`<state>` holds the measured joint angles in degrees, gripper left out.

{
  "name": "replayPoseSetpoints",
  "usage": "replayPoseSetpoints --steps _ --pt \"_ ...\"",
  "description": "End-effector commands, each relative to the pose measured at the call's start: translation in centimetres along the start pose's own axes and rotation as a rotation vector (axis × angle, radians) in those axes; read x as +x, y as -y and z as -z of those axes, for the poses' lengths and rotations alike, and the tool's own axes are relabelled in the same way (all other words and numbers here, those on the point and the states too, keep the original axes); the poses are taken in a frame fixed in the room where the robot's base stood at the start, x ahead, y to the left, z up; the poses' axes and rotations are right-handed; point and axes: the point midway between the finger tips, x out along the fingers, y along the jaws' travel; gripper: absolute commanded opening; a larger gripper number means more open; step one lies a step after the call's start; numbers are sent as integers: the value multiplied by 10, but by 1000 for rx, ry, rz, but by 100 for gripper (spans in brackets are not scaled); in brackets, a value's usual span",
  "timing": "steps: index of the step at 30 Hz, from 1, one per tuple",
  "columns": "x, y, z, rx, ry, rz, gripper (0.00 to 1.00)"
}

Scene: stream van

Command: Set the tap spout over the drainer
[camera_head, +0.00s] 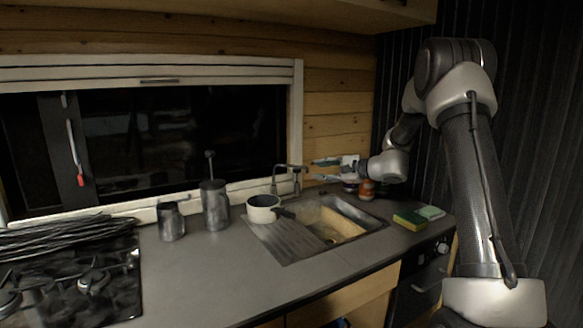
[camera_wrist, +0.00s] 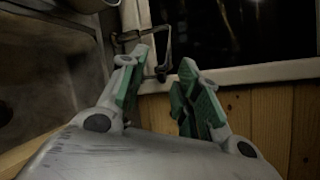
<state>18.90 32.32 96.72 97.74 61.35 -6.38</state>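The tap (camera_head: 297,181) stands behind the sink near the window, and its thin spout (camera_head: 284,166) points left. The spout's end hangs near the pan, by the back of the ribbed drainer (camera_head: 288,240); whether it is over the drainer is hard to tell. The sink bowl (camera_head: 335,222) lies right of the drainer. My gripper (camera_head: 313,170) is just right of the tap, at about spout height, with its fingers pointing left. In the wrist view the green-padded fingers (camera_wrist: 160,84) are apart with nothing held, and the tap (camera_wrist: 163,45) shows beyond them, apparently untouched.
A pale pan (camera_head: 262,208) with a dark handle stands at the drainer's back. Metal canisters (camera_head: 215,207) stand farther left by the window. A sponge (camera_head: 408,220) lies right of the sink. An orange-red container (camera_head: 367,189) stands below my wrist. The front counter is clear.

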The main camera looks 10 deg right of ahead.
Motion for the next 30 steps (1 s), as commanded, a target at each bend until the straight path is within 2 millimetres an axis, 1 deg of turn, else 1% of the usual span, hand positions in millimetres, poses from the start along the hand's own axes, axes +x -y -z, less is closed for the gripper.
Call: replayPoseSetpoints --steps 1,9,15,18,21,30 --pt "11 1 -2 -1 2 -2 33" --pt "73 12 -9 -1 3 -3 33" --pt "109 17 -12 -1 2 -3 33" --pt "120 16 -12 -1 1 -4 33" --pt "126 17 -12 -1 0 -3 33" --pt "128 17 -12 0 0 -3 33"
